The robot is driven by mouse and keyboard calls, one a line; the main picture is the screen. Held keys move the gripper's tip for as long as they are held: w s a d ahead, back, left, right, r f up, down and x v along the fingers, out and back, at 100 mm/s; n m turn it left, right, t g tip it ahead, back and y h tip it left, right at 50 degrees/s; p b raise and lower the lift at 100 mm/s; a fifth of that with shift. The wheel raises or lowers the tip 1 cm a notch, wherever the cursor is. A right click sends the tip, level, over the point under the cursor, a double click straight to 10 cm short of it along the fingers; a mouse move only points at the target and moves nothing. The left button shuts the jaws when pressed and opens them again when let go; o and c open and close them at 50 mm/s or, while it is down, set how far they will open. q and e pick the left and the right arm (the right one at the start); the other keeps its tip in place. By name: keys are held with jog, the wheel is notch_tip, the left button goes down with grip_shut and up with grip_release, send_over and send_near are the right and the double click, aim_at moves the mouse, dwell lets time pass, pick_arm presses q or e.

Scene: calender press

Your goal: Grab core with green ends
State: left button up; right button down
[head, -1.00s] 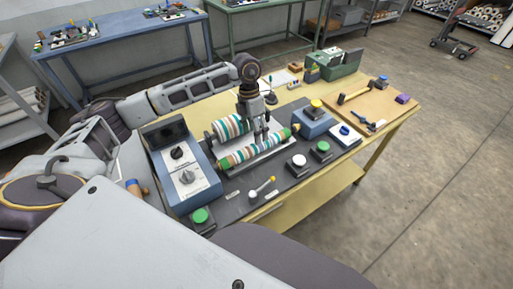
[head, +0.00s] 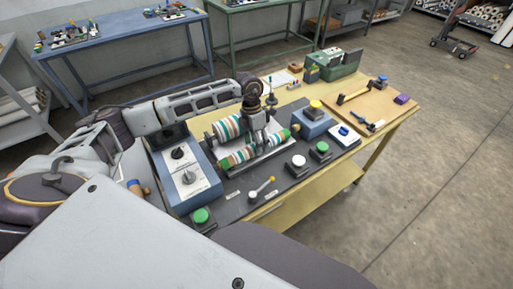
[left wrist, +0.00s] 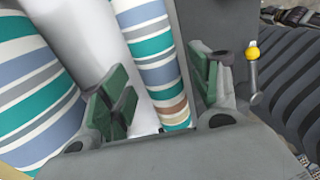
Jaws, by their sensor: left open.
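The striped core with green ends (head: 238,157) lies across the front of the small roller press on the table. It has white, teal and grey-blue bands, brown bands near its ends, and a green end (head: 284,134) at its right. My left gripper (head: 261,147) is over the middle of this core. In the left wrist view my left gripper (left wrist: 160,95) is open, its green pads on either side of the striped core (left wrist: 155,50), with a gap visible at the left pad. The core's far end is partly hidden by the gripper body. My right gripper is not in view.
A larger striped roll (head: 227,128) lies just behind the core. A blue control box (head: 187,180) stands left. Push buttons (head: 298,161) and a yellow-tipped lever (head: 262,188) are in front. A blue box with yellow button (head: 315,120) stands right.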

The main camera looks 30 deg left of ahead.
pick_arm(q)
jog(key=shift+s+d+f, duration=0.15)
jog(key=shift+f, duration=0.7)
jog(key=c, duration=1.2)
jog(key=shift+o, duration=0.2)
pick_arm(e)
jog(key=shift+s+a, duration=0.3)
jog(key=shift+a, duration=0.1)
